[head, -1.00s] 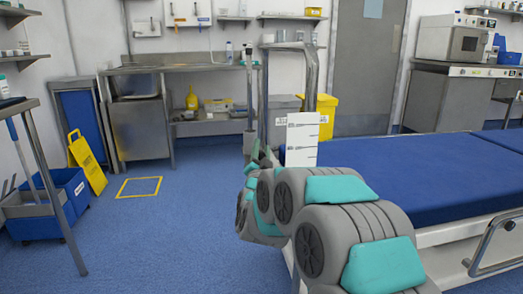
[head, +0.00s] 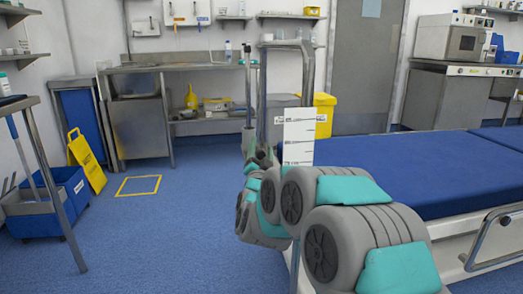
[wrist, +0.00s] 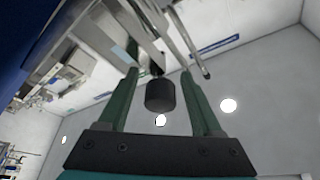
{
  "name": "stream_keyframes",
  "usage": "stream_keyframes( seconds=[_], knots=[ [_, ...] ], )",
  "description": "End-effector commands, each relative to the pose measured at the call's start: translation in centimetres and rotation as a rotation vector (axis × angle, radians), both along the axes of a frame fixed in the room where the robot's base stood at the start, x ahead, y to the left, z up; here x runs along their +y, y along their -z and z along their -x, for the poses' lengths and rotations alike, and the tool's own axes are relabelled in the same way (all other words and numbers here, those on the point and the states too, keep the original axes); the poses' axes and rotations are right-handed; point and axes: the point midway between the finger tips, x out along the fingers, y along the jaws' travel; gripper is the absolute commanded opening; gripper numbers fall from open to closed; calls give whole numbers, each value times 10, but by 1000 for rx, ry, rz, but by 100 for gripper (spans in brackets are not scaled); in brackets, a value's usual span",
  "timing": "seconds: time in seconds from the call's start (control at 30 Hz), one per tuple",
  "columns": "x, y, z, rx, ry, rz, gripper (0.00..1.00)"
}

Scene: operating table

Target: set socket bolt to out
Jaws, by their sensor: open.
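A short black cylindrical knob (wrist: 160,96), which looks like the socket bolt, sits between my gripper's two green fingers in the wrist view. A thin stem joins its upper end to metal parts above. My gripper (wrist: 160,76) is open, with a finger on each side of the knob and a visible gap to both. In the head view my gripper (head: 262,156) is small and partly hidden by my arm, beside the upright metal frame (head: 308,75) at the near-left end of the operating table (head: 400,172). The knob cannot be made out there.
A white panel (head: 298,137) stands by the frame, close to my arm. A thin upright pole (head: 248,85) is just left of it. A yellow bin (head: 324,112) stands behind. Blue floor (head: 165,235) at left is open, past a yellow wet-floor sign (head: 87,160).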

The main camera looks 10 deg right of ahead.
Motion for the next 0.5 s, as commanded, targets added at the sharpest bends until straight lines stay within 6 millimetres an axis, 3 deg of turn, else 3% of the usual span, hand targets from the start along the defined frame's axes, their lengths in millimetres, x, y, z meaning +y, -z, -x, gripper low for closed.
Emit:
stream_keyframes(
  seconds=[0.27,0.5],
  knots=[
    [1,1,4,1,-1,0,66],
    [7,7,26,-1,-1,0,66]
  ],
)
